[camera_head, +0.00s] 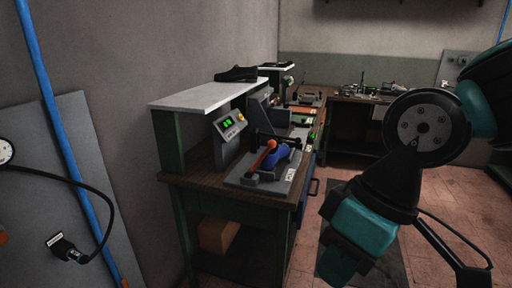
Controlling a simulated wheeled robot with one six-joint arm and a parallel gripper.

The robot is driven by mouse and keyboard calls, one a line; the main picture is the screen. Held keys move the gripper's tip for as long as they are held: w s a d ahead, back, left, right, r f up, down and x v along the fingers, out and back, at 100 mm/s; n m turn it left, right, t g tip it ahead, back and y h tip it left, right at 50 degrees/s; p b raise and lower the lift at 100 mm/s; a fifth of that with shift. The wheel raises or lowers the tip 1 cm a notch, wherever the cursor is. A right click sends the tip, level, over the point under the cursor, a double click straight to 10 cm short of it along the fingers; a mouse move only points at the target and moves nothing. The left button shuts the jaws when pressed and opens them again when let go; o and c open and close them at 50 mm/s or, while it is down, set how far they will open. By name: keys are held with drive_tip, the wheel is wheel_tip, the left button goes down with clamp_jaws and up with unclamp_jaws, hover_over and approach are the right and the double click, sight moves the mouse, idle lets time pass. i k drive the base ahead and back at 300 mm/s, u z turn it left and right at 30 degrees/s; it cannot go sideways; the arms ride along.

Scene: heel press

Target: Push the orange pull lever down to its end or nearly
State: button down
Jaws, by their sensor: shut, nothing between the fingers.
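The orange pull lever (263,156) is on the small heel press at the front of the workbench (215,187). It looks tilted, with its thicker orange end up and to the right and its other end down and to the left. A blue rounded piece (281,157) sits right beside it on the grey press base (263,186). My arm fills the right side of the picture, well apart from the lever. My gripper's fingers do not show in this view.
A grey box with a green display (230,124) stands behind the lever. A white shelf (205,95) with a black shoe (236,74) overhangs the bench's left side. A cardboard box (217,235) lies underneath. Pinkish floor (335,172) is open right of the bench.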

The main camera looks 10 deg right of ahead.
sight(271, 144)
drive_tip(key=u, duration=0.75)
drive_tip(key=i, duration=1.35)
drive_tip(key=z, duration=0.65)
